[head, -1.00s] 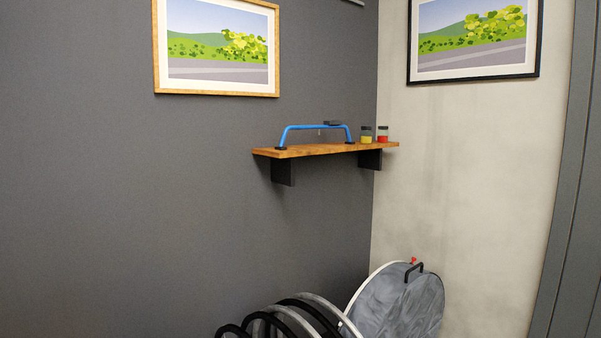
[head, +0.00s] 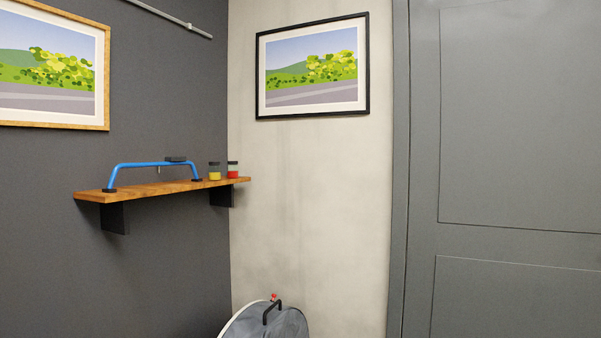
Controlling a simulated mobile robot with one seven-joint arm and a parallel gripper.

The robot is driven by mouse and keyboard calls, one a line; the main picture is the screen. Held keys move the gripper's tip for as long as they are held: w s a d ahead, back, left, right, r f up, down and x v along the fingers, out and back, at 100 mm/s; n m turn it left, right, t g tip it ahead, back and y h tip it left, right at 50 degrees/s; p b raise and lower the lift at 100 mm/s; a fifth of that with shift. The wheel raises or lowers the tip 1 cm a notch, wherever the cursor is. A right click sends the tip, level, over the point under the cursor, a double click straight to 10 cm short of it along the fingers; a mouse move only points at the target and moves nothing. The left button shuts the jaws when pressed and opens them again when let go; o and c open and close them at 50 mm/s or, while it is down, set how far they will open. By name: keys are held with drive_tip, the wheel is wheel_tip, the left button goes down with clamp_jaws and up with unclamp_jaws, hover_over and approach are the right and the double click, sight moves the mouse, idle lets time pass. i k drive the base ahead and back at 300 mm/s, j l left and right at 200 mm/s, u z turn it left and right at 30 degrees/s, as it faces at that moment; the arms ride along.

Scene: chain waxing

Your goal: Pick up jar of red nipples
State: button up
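The jar of red nipples (head: 233,172) is a small clear jar with a dark lid and red contents. It stands upright near the right end of a wooden wall shelf (head: 150,190). A similar jar with yellow contents (head: 214,173) stands just left of it, with a narrow gap between them. My gripper is not in view.
A blue bar-shaped frame (head: 140,164) with a dark block on top stands on the shelf, left of the jars. A round grey lidded disc (head: 280,325) with a black handle and small red knob is below. A grey door (head: 500,180) is at right.

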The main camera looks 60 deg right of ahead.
sight(233, 169)
drive_tip(key=z, duration=1.45)
drive_tip(key=i+l+u, duration=0.4)
drive_tip(key=i+l, duration=1.7)
drive_tip(key=l, duration=0.15)
